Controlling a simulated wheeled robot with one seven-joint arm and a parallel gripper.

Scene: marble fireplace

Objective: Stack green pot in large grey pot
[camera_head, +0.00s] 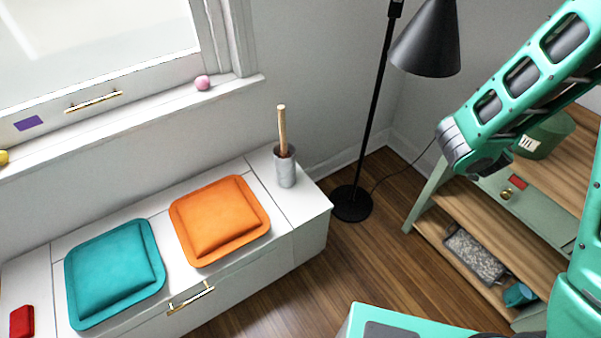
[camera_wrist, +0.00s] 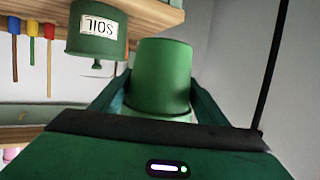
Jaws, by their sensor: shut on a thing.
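A green pot (camera_wrist: 162,72) fills the middle of the wrist view, between the two dark fingers of my gripper (camera_wrist: 158,100). My gripper is shut on it, with a finger against each side. In the head view the end of my arm is above the wooden shelf unit at the right, and the held pot cannot be made out there. I cannot make out a large grey pot in either view.
A green bucket labelled SOIL (camera_head: 545,138) stands on the shelf unit (camera_head: 535,180); it shows upside down in the wrist view (camera_wrist: 97,35). A black floor lamp (camera_head: 368,110) stands left of my arm. A white bench (camera_head: 310,205) holds cushions and a marble holder (camera_head: 285,170).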

